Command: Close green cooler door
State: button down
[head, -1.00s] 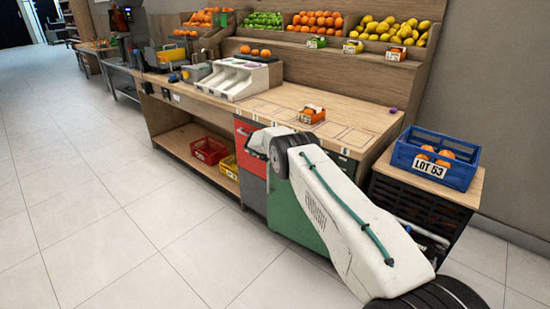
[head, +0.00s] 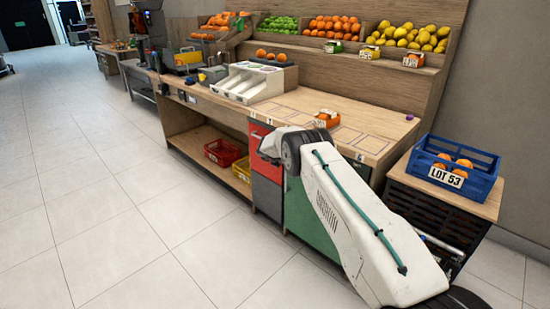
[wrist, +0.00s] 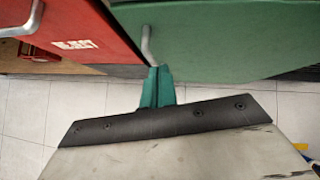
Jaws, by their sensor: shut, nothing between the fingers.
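The green cooler door (head: 306,218) is below the counter in the head view, partly hidden by my arm. In the wrist view the green door (wrist: 225,42) fills the upper right, with a grey bar handle (wrist: 149,44) near its left edge. My gripper (wrist: 156,76) shows there as teal fingers, shut and empty, with the tips just below the handle at the door's lower edge. I cannot tell whether they touch the door. How far the door stands open is not clear. In the head view my arm hides the fingers.
A red REJECT door (wrist: 65,30) with its own handle adjoins on the left. A blue LOT 53 crate (head: 455,168) stands on a side cabinet at right. Red (head: 222,152) and yellow crates sit on the lower shelf. The tiled floor (head: 110,220) at left is clear.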

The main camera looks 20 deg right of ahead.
jog(key=s+a+r+n+t+y, duration=0.1)
jog(key=a+r+n+t+y, duration=0.15)
jog(key=a+r+n, duration=0.45)
jog(key=s+a+r+n+t+y, duration=0.2)
jog(key=a+r+n+y, duration=0.15)
jog(key=a+n, duration=0.65)
jog(key=s+a+r+n+g+y, duration=0.25)
jog(key=s+a+r+n, duration=0.25)
jog(key=s+r+n, duration=0.3)
jog(key=s+a+r+n+g+y, duration=0.1)
jog(key=s+a+r+n+y, duration=0.2)
jog(key=s+a+r+n, duration=0.5)
jog(key=s+d+r+n+g+h, duration=0.1)
jog(key=s+r+n, duration=0.3)
jog(key=s, duration=1.3)
jog(key=s+d+r+n+g+h, duration=0.2)
jog(key=s+d+r+n, duration=0.2)
jog(key=s, duration=1.3)
jog(key=s+d+r+n+g+h, duration=0.1)
jog(key=s+d+r+n, duration=0.2)
jog(key=s, duration=1.4)
jog(key=shift+s+r+n+g, duration=0.4)
jog(key=shift+r+n, duration=0.1)
jog(key=shift+n, duration=0.9)
